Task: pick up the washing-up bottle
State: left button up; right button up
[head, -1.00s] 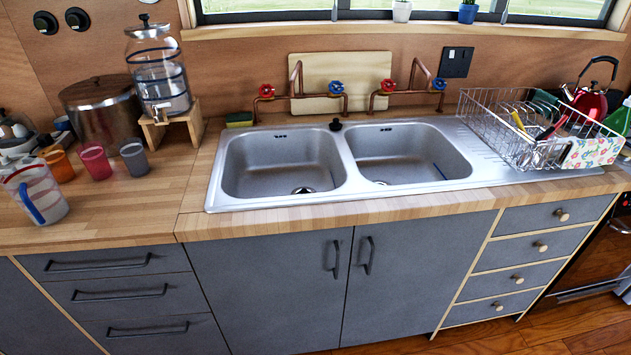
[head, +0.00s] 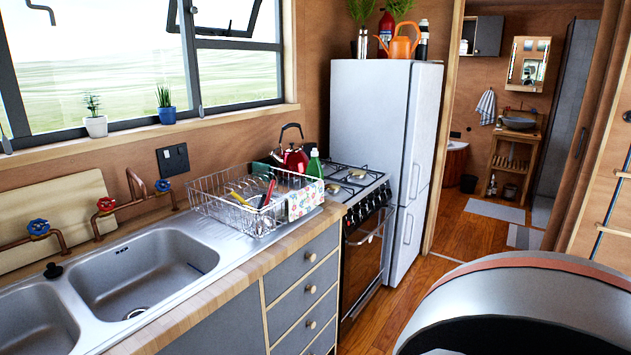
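The washing-up bottle, a green bottle (head: 314,165) with a pale top, stands upright behind the right end of the wire dish rack (head: 235,212), between the rack and the stove. Its lower part is hidden by the rack and the patterned cloth (head: 305,199) hanging on it. Neither my left nor my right gripper is in view.
The gas stove (head: 350,184) and white fridge (head: 375,130) are to the right. The double sink (head: 135,268) is left of the rack. Wooden floor (head: 385,305) shows before the stove.

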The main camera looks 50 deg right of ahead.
aim_at(314, 168)
jog(key=l+u, duration=0.1)
jog(key=l, duration=0.65)
jog(key=l+u, duration=0.1)
jog(key=l, duration=0.7)
jog(key=l+u, duration=0.1)
jog(key=l, duration=0.65)
jog(key=k+l, duration=0.15)
jog(key=l, duration=0.65)
jog(key=l+u, duration=0.15)
jog(key=l, duration=0.6)
jog(key=k, duration=0.05)
